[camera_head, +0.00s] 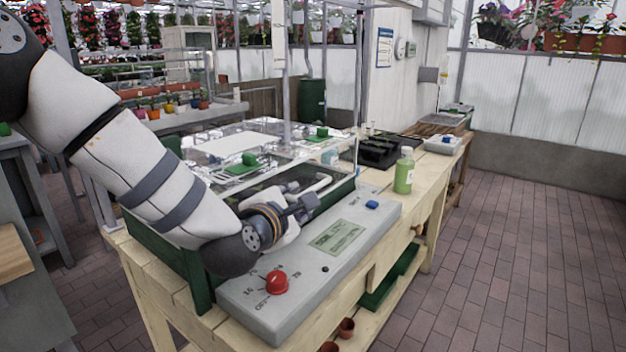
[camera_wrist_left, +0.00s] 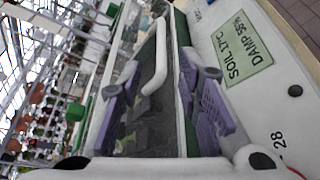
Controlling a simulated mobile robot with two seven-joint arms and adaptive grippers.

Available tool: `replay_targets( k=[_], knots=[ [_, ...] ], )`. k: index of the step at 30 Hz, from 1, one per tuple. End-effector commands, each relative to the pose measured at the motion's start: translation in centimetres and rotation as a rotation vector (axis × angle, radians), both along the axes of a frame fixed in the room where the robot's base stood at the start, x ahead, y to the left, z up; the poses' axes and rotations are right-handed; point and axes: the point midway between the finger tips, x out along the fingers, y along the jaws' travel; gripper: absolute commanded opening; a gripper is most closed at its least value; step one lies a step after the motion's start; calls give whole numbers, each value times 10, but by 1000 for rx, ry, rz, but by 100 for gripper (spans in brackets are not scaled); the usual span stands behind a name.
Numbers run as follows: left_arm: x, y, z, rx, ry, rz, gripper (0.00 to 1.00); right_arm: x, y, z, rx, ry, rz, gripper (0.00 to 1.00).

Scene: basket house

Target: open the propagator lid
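The propagator has a green base (camera_head: 205,285), a clear lid (camera_head: 215,180) with green vents (camera_head: 318,133), and a grey control panel (camera_head: 345,275) with a red knob (camera_head: 276,283). A white bar handle (camera_wrist_left: 158,62) runs along the lid's front in the left wrist view. My left gripper (camera_head: 306,192) is at the front of the lid, just behind the panel. In the left wrist view my left gripper (camera_wrist_left: 158,82) is open, its lavender fingers apart on either side of the handle. Contact cannot be seen. My right gripper is not in view.
A green bottle (camera_head: 404,172) stands on the wooden bench (camera_head: 432,190) right of the panel. Black seed trays (camera_head: 380,150) lie behind it. Small pots sit on the bench's lower shelf. The brick floor (camera_head: 530,240) on the right is clear.

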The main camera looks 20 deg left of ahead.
Motion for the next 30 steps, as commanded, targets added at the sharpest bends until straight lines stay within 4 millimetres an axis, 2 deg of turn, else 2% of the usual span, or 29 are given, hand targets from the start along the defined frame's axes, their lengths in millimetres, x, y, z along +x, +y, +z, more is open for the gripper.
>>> replay_targets(
  k=[4,12,15,20,27,28,30],
  knots=[
    [18,0,-9,3,5,0,31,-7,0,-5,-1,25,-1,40],
    [85,-1,-28,5,9,-1,31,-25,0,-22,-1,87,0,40],
    [102,-1,-30,5,7,-2,31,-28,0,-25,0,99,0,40],
    [116,-2,-29,4,4,-2,31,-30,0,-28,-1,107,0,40],
    [117,-1,-27,4,1,-1,31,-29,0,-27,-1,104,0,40],
    [117,-1,-27,4,1,-1,27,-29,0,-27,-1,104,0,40],
    [117,-1,-27,4,2,-2,11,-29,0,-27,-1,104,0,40]
  ],
)
